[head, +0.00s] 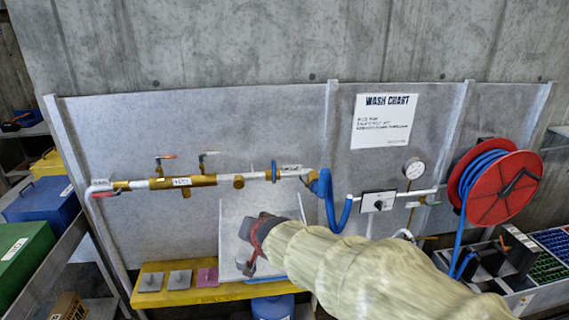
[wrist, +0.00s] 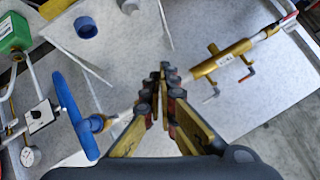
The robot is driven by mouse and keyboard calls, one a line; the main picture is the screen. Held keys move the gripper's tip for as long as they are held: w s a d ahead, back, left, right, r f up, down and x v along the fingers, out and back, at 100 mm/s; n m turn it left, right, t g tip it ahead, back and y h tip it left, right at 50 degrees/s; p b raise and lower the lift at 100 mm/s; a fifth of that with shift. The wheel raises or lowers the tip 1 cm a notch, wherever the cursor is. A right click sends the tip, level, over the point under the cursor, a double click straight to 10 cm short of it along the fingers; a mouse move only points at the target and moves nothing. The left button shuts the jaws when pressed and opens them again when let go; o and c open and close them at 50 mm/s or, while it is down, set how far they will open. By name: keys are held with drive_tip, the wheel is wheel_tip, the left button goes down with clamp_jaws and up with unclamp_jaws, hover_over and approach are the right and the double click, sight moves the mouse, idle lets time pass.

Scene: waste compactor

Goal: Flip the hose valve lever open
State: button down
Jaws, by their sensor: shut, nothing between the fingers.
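A brass valve body (head: 188,181) on the wall pipe carries an orange-red lever (head: 167,156) and a grey lever (head: 209,154). A red handle (head: 103,194) shows at the pipe's left end, and a green handle (head: 431,203) below the gauge. The labels are too small to read, so I cannot tell which lever is the hose valve's. My gripper (head: 245,247) is shut and empty, below and right of the brass body, in front of a tilted grey panel. In the wrist view, the shut fingers (wrist: 163,98) are apart from the brass body (wrist: 224,59) and its grey lever (wrist: 211,98).
A blue hose (head: 327,197) hangs at the pipe's right end. A knob box (head: 377,201), gauge (head: 414,168) and red hose reel (head: 500,188) stand further right. A yellow shelf (head: 210,295) with small plates lies below.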

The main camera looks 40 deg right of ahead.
sight(273, 170)
drive_tip(key=w+d+m+t+h+p, duration=0.2)
drive_tip(key=d+m, duration=0.4)
drive_tip(key=d, duration=0.6)
drive_tip(key=w+d+m+t+h+p, duration=0.3)
drive_tip(key=d+m, duration=0.4)
drive_tip(key=d, duration=0.6)
drive_tip(key=shift+w+d+f+m+t+p, duration=0.25)
drive_tip(key=shift+w+p, duration=0.25)
drive_tip(key=shift+p, duration=0.65)
drive_tip(key=shift+r, duration=0.1)
drive_tip(key=w+d+p, duration=0.1)
drive_tip(key=w, duration=1)
drive_tip(key=shift+w+d, duration=0.25)
drive_tip(key=shift+d, duration=0.15)
